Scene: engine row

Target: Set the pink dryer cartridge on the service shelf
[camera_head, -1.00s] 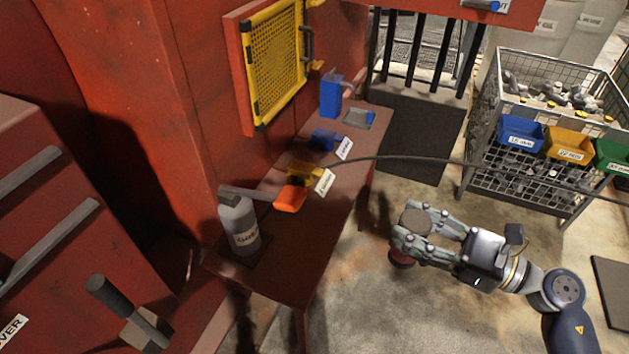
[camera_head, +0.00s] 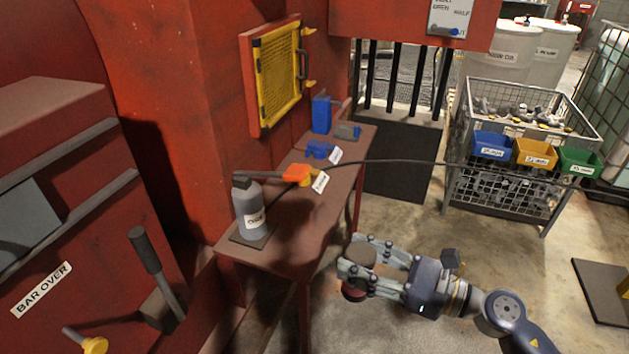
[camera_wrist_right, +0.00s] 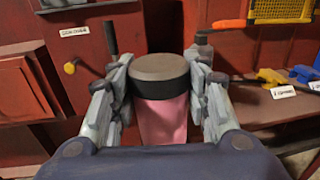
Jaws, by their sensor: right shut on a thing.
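The pink dryer cartridge (camera_wrist_right: 162,118) shows in the right wrist view, with a dark grey cap and a pink body, upright between the fingers. My right gripper (camera_head: 357,262) is shut on it and holds it in front of the shelf, to the right of the shelf's near end. The service shelf (camera_head: 292,238) is a brown-red ledge along the red wall. My left gripper is not in view.
On the shelf stand a labelled grey bottle (camera_head: 250,210) on a dark mat, an orange-headed tool (camera_head: 296,173), blue parts (camera_head: 320,149) and a blue holder (camera_head: 321,114). A dark cable crosses above the shelf. The shelf's near right part is bare. A wire crate (camera_head: 500,190) stands right.

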